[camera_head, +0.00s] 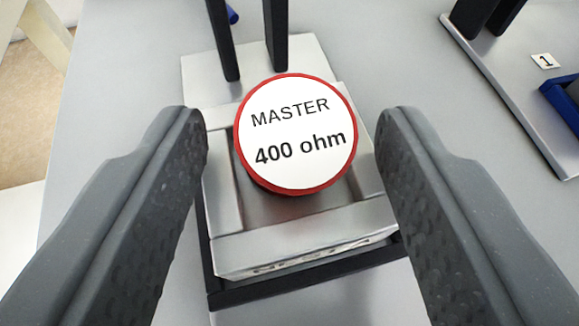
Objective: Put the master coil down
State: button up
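The master coil (296,134) is a round piece with a red rim and a white top that reads "MASTER 400 ohm". It stands upright in the square recess of a metal holder (300,243), towards the back of the recess. My gripper (290,135) is open, with one dark grey finger on each side of the coil and holder. Clear gaps show between both fingers and the coil. The underside of the coil is hidden.
Two black posts (224,40) rise from the plate behind the coil. At the right, another metal plate (500,75) carries black posts, near a tag marked "1" (545,61) and a blue part (562,100). The grey table's edge runs down the left.

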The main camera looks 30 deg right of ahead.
jog(key=shift+r, duration=0.15)
jog(key=shift+s+a+r, duration=0.1)
jog(key=shift+s+a, duration=0.05)
jog(key=shift+a, duration=0.05)
jog(key=p+v, duration=0.3)
jog(key=v, duration=0.8)
jog(key=shift+s, duration=0.25)
jog(key=shift+a, duration=0.1)
